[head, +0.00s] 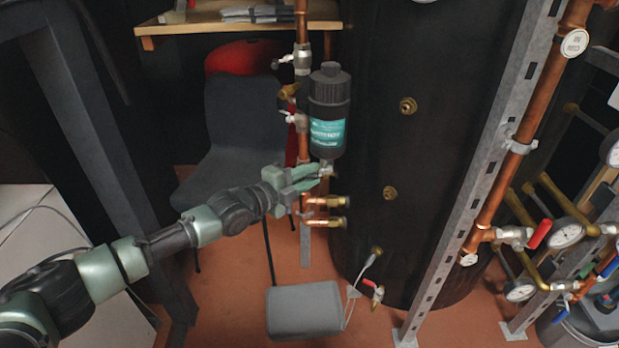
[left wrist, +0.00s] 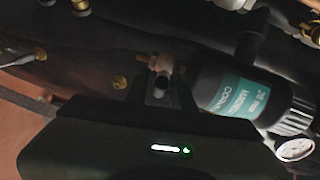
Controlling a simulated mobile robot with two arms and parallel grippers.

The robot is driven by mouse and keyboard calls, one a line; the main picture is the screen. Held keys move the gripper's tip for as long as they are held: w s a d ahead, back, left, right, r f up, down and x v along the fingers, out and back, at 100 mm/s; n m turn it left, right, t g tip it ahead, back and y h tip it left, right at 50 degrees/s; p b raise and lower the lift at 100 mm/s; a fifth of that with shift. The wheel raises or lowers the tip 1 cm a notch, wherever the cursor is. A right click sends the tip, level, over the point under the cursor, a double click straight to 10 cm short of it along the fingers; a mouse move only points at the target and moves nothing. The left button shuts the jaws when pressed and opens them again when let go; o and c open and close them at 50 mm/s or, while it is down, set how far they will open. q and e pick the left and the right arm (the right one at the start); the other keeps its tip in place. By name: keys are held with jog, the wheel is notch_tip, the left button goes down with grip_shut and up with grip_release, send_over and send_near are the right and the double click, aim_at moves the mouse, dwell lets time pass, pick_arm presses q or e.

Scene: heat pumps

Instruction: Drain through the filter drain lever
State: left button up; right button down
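The filter (head: 327,112) is a black upright cylinder with a teal label, mounted on the copper pipe in the head view. It also shows at the right of the left wrist view (left wrist: 245,95). A small metal drain valve (head: 326,168) sits at the filter's lower end; its fitting shows in the left wrist view (left wrist: 157,62). My left gripper (head: 318,176) reaches in from the left, just below the filter, with its green fingers apart beside the valve. The lever is too small and partly hidden to tell its position or whether a finger touches it. My right gripper is not in view.
A large black tank (head: 425,130) stands behind the filter. Copper stubs with brass ends (head: 330,222) lie just below my gripper. A grey chair (head: 240,120) and wooden shelf (head: 225,27) are behind. A grey box (head: 304,310) is low in front; a metal upright (head: 485,160) stands right.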

pick_arm(q)
grip_shut()
jog(key=shift+f, duration=0.1)
